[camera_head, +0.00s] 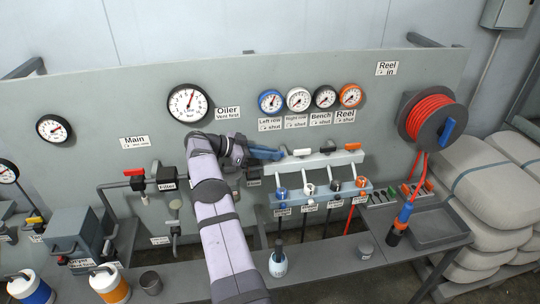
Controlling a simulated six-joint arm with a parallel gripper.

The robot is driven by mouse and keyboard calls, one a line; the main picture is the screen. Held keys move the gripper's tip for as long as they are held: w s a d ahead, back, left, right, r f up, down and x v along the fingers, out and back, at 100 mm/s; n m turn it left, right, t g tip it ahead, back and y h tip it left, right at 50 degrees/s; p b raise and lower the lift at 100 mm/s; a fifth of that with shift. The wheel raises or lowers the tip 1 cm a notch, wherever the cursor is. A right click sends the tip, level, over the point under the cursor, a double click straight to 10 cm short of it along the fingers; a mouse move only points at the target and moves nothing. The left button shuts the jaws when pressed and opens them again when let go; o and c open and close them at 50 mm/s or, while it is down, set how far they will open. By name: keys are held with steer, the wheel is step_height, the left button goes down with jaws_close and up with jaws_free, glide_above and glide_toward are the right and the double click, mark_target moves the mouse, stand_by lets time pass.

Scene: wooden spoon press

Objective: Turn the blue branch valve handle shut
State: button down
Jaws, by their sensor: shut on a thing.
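The blue branch valve handle (268,154) is at the left end of the pale manifold bar (315,164), in the middle of the head view. It lies roughly level and points left along the bar. My gripper (250,151) is at the handle's left end and is shut on it. The fingers are small and partly hidden by the wrist, so the exact grip is hard to see. My arm reaches up from the bottom and covers part of the panel left of the manifold.
White (302,152), black (328,146) and orange (352,146) handles stand along the bar to the right. Gauges are above. Couplings sit on a lower rail (343,199). A hose reel (432,121) is at right. A bottle (278,263) stands on the bench (325,262).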

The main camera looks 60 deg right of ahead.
steer(key=shift+r, duration=0.1)
steer(key=c, duration=1.8)
jaws_free()
steer(key=shift+w+a+r+b, duration=0.1)
steer(key=shift+w+a+b, duration=0.25)
steer(key=shift+a+b, duration=0.1)
steer(key=shift+b+v, duration=0.55)
steer(key=shift+v, duration=2.5)
steer(key=shift+r, duration=0.1)
